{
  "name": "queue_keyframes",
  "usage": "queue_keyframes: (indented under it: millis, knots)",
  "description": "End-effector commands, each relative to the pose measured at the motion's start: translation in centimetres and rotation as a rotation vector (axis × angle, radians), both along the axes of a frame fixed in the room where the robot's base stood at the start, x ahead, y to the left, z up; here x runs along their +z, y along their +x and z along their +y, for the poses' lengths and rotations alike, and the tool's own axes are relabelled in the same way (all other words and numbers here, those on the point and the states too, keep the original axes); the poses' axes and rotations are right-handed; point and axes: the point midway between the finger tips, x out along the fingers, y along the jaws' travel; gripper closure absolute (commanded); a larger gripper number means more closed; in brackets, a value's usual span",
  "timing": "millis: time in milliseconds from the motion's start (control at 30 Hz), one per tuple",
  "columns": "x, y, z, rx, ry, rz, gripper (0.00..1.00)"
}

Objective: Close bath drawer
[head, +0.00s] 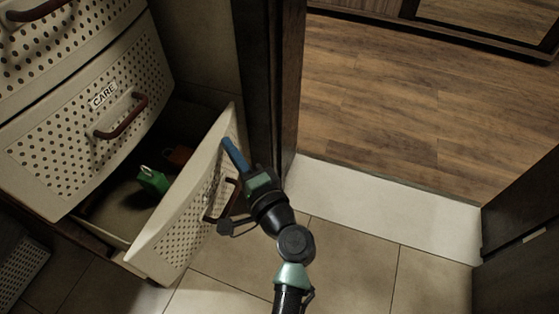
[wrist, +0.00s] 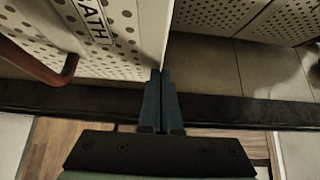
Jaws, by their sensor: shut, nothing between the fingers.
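The bath drawer (head: 190,205) is the lowest drawer of a cream perforated unit. It stands pulled out, with its front facing right and a dark brown handle (head: 222,202). In the wrist view its front (wrist: 115,25) shows part of a label reading "ATH" and the brown handle at the left. My gripper (head: 232,150) has blue fingers and is shut and empty. In the head view the fingertips are at the upper right edge of the drawer front. In the wrist view the fingers (wrist: 161,85) are close beside that edge; I cannot tell whether they touch it.
A green item (head: 153,180) and a brown item (head: 179,155) lie inside the drawer. The "CARE" drawer (head: 85,120) above is shut. A dark door frame (head: 272,90) stands just behind my gripper. Tiled floor (head: 345,260) is free at the lower right.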

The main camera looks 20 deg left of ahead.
Motion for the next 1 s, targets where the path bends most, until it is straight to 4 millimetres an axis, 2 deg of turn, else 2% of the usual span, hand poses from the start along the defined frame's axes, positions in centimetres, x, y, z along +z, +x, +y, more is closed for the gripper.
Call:
queue_keyframes:
  millis: [33,200,500,700,1000]
  knots:
    - [0.0,-0.1,1.3,0.008,-0.001,0.0,1.0]
    - [0.0,0.0,4.5,0.007,-0.001,-0.001,1.0]
    - [0.0,0.2,9.1,0.006,-0.002,-0.001,1.0]
    - [0.0,0.3,11.0,0.004,-0.001,-0.001,1.0]
    - [0.0,0.4,12.0,0.002,-0.001,0.0,1.0]
